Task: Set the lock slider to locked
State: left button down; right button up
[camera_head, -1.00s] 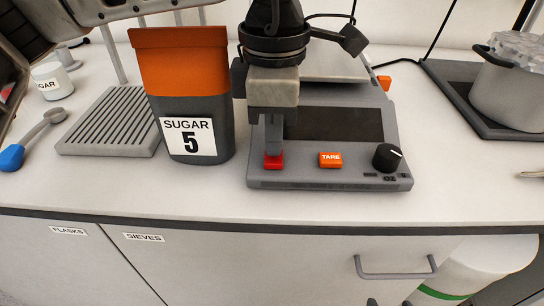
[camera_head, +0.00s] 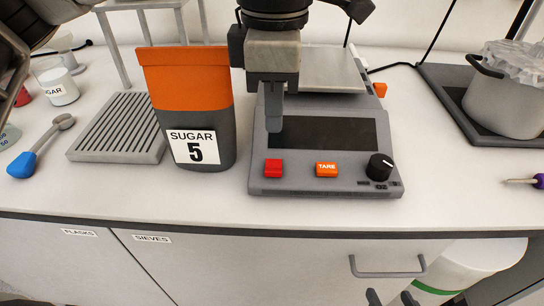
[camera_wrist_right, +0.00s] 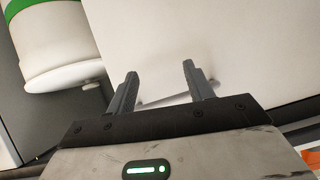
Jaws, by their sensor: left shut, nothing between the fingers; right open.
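The grey scale (camera_head: 325,188) stands on the counter with a dark display, a red button (camera_head: 273,168), an orange TARE button (camera_head: 326,170) and a black knob (camera_head: 379,167). A small orange piece (camera_head: 380,89) sticks out at its right rear side; I cannot tell for certain whether it is the lock slider. My left gripper (camera_head: 274,122) is shut and empty above the scale, its tips over the display's left end, apart from the red button. My right gripper (camera_head: 390,298) is low before the cupboard; in the right wrist view (camera_wrist_right: 158,82) it is open and empty.
An orange-and-grey SUGAR 5 container (camera_head: 190,105) stands close left of the scale, beside a ribbed grey rack (camera_head: 118,130). A pot (camera_head: 508,100) stands on a dark plate at right. A cupboard handle (camera_head: 388,272) juts out below. The counter's front strip is clear.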

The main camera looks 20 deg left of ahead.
aim_at(380, 88)
jog(key=k, duration=1)
